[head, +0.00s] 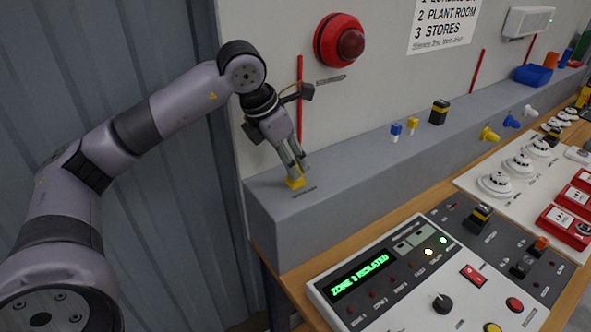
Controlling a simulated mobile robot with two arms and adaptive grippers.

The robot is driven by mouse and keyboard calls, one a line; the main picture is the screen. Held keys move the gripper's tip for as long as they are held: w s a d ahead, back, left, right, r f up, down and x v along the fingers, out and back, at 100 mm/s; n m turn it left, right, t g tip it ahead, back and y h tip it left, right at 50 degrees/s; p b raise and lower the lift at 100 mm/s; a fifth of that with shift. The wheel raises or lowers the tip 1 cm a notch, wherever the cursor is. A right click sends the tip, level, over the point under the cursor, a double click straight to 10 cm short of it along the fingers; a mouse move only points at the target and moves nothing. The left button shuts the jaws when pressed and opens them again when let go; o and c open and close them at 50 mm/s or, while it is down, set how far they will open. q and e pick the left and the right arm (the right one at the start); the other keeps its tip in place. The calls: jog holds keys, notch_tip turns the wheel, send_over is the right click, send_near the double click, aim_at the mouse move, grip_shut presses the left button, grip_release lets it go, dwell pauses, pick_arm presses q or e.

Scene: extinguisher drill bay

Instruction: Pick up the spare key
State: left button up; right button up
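My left gripper (294,172) points down at the left end of the grey ledge, with its fingertips at a small yellow piece (295,183). The fingers cover part of this piece, and I cannot tell whether they grip it or only stand around it. It seems to rest on or just above the ledge, beside small dark label marks. It may be the spare key, but its shape is too hidden to be sure. My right gripper is not in view.
The grey ledge (350,160) also bears small blue-and-white and yellow-and-white pieces (412,126), a black-and-yellow block (439,112) and a blue bin (533,75). A control panel (395,275) lies in front. A red beacon (340,41) sits on the wall above.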

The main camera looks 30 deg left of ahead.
pick_arm(q)
jog(key=shift+x, duration=1.2)
grip_shut()
